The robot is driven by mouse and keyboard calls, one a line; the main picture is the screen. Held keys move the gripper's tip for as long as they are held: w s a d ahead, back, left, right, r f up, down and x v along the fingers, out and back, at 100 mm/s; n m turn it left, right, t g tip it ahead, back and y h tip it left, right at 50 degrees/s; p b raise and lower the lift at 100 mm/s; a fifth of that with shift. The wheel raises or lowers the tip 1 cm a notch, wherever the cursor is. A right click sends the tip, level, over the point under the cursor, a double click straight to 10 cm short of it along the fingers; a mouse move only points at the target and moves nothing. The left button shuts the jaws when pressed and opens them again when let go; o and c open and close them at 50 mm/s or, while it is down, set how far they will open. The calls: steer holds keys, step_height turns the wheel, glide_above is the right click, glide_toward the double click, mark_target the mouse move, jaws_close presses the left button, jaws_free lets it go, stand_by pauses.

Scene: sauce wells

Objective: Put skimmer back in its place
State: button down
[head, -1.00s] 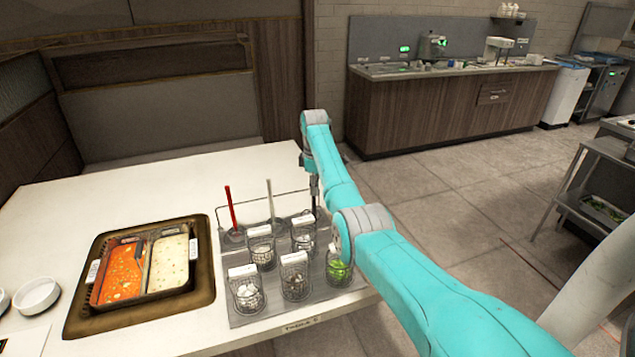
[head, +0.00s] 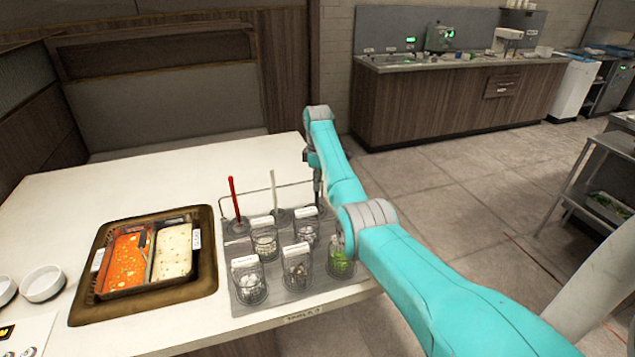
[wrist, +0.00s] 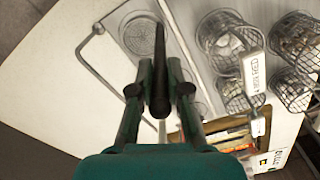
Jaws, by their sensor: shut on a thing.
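My gripper (head: 318,186) is at the back right corner of the grey rack (head: 322,284) on the white table. In the wrist view its two fingers (wrist: 160,64) are closed on the dark, rod-like handle of the skimmer (wrist: 159,95). A round perforated disc (wrist: 144,37) lies at the far end of the handle. I cannot tell whether it is the skimmer's head or a round rest in the rack. In the head view my arm and the baskets mostly hide the skimmer's lower part.
A red-handled utensil (head: 234,198) and a pale-handled one (head: 274,192) stand along the rack's back. Several wire baskets, including a front one (head: 250,287), fill the rack's front. A two-part soup pot (head: 150,257) is to the left. The table behind the rack is clear.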

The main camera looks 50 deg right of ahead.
steer(key=shift+f, duration=0.2)
steer(key=shift+c, duration=1.2)
jaws_free()
steer(key=shift+r, duration=0.15)
steer(key=shift+r, duration=5.4)
